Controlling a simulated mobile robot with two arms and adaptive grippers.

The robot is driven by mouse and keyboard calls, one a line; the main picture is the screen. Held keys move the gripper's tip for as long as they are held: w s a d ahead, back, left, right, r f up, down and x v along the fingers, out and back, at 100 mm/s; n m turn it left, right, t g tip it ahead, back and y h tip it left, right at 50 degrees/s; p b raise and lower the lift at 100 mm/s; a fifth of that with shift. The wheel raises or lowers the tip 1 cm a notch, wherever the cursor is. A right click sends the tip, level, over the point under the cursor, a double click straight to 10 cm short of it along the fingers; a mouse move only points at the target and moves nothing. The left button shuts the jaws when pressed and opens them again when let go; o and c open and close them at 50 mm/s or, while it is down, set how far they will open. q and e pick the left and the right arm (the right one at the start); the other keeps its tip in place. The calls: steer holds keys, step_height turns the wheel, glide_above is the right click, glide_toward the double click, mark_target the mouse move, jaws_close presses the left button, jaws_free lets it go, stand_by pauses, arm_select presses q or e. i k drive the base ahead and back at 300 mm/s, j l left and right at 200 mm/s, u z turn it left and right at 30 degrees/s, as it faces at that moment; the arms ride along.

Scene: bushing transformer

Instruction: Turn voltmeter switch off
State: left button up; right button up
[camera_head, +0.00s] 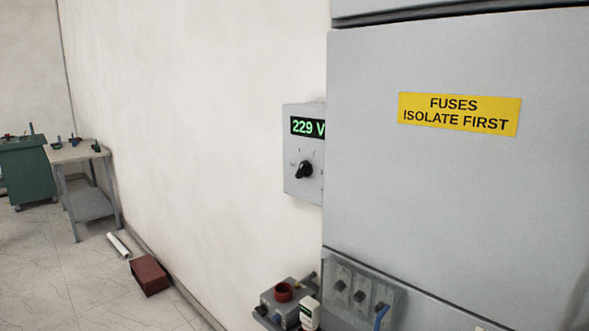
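The voltmeter (304,153) is a grey box on the white wall, left of the large grey cabinet, whose edge hides its right side. Its display (307,127) reads 229 V in green. Below the display is a black rotary switch (303,170) with small marks around it. The knob's pointer leans toward the upper right; the marks are too small to read. Neither of my grippers shows in the head view.
The grey cabinet (440,190) with a yellow fuse label (459,113) fills the right. Below are a switch panel (360,293) and a small grey box (283,300). A red-brown block (149,275) and a white tube (118,244) lie on the floor near a table (86,205).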

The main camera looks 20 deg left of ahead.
mark_target(304, 169)
steer(key=i+j+z, duration=0.2)
steer(key=j, duration=1)
steer(key=j+z, duration=0.25)
steer(key=j, duration=1)
